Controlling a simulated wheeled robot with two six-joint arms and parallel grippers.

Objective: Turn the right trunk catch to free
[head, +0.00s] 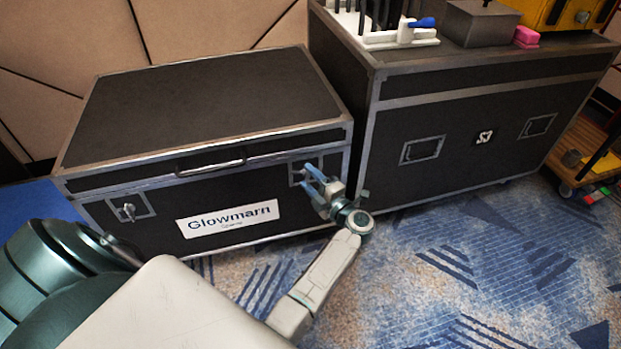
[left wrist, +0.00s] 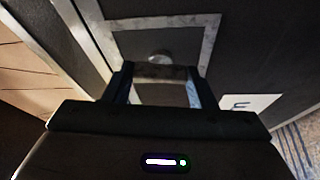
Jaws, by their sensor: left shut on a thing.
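The black trunk (head: 200,110) stands closed, with silver edges and a label reading Glowmarn on its front. Its right trunk catch (head: 310,164) sits in a silver-framed plate at the upper right of the front. My left gripper (head: 314,178), with blue-tinted fingers, is at this catch and shut on it. In the left wrist view the catch's plate (left wrist: 165,25) shows behind the two fingers (left wrist: 160,88), with a round metal part (left wrist: 159,57) just beyond them. The fingers partly hide the catch, so its exact angle cannot be told. My right gripper is not in view.
The left catch (head: 128,212) is on the trunk's front left, and a handle (head: 210,168) is between. A taller black case (head: 470,140) stands close on the right, with items on top. A wooden cart (head: 585,150) is far right. Patterned carpet (head: 450,260) in front is clear.

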